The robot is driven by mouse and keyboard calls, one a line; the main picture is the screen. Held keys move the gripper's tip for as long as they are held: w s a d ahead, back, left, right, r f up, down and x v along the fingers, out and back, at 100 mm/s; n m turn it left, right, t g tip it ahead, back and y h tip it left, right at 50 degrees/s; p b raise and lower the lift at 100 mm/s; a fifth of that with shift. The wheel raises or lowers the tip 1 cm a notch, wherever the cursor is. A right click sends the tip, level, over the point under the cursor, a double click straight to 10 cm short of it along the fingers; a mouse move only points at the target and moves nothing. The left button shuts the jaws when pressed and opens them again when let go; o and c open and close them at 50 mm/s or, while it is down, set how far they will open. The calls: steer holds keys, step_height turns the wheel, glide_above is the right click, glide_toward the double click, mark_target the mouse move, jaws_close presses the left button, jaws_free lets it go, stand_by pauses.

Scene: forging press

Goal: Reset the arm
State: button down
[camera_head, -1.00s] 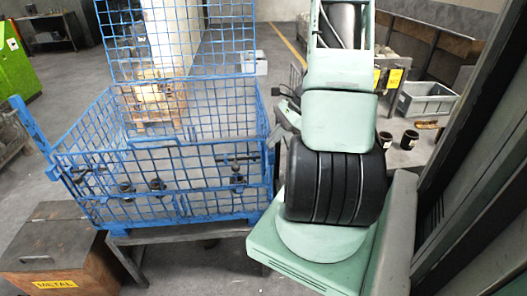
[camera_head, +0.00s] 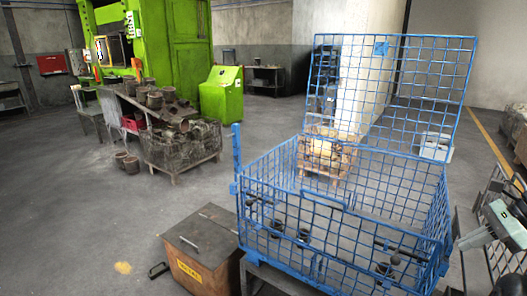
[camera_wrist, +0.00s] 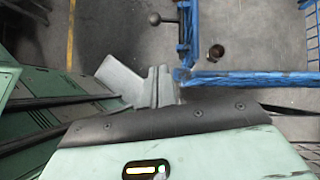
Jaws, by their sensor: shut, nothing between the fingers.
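My gripper (camera_wrist: 160,86) shows in the wrist view, its fingers together with nothing between them. It is beside a corner of the blue wire cage (camera_wrist: 228,80); I cannot tell whether it touches the cage. In the head view only a pale green part of my arm shows at the right edge, to the right of the blue wire cage (camera_head: 345,205).
A green press (camera_head: 180,45) and a table of dark cylinders (camera_head: 160,110) stand farther back. Open floor lies at the left.

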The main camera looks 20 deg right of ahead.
steer(key=w+a+r+n+g, duration=0.25)
steer(key=w+a+n, duration=0.35)
steer(key=a, duration=0.6)
steer(key=w+a+r+n+g, duration=0.2)
steer(key=w+a+n+g, duration=0.15)
steer(key=a+n, duration=0.7)
steer(key=s+a+r+n+h, duration=0.1)
steer(key=s+a+n, duration=0.3)
steer(key=a+n, duration=0.2)
steer(key=s+a+r+n+h, duration=0.1)
steer(key=s+a+n, duration=0.3)
steer(key=a, duration=0.5)
steer(key=s+a+r+n+h, duration=0.1)
steer(key=s+a+n+h, duration=0.2)
steer(key=a+n, duration=0.5)
steer(key=shift+s+a+t, duration=0.3)
steer(key=shift+s+a, duration=0.05)
steer(key=shift+s, duration=0.55)
